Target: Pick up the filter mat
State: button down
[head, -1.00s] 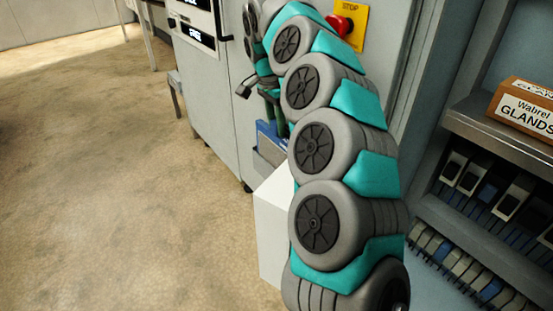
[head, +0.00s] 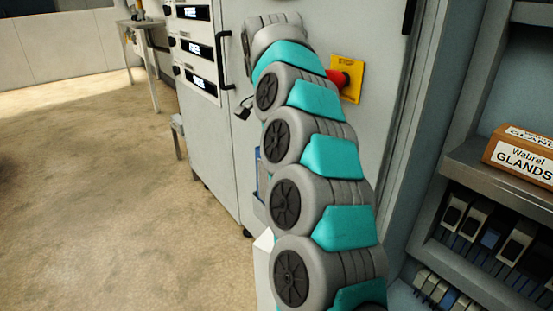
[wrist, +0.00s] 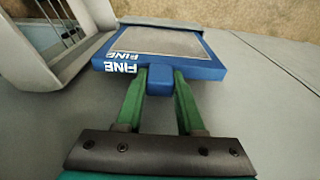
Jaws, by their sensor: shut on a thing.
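The filter mat (wrist: 158,50) is a blue frame around a grey panel, with white "FINE" lettering at its left corner in the wrist view. A blue tab sticks out from its near edge. My gripper (wrist: 160,78) has two green fingers shut on that tab, one on each side. The mat extends beyond the fingertips in front of a grey surface. In the head view my arm hides the gripper. Only a narrow blue piece shows at the arm's left edge, and I cannot tell if it is the mat.
A pale open-sided housing (wrist: 62,40) is close to the mat's left in the wrist view. The head view shows a grey cabinet (head: 215,130), a red stop button on a yellow plate (head: 350,80), and shelves with a "GLANDS" box (head: 522,158) at right.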

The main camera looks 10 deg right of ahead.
notch_tip(320, 180, up, 6)
jog(key=p, duration=0.3)
jog(key=s+a+b, duration=0.1)
jog(key=s+a, duration=0.3)
jog(key=a, duration=0.3)
jog(key=s+a+b, duration=0.1)
jog(key=s+a, duration=0.4)
jog(key=a, duration=0.3)
jog(key=shift+a+f, duration=0.25)
jog(key=shift+a, duration=0.05)
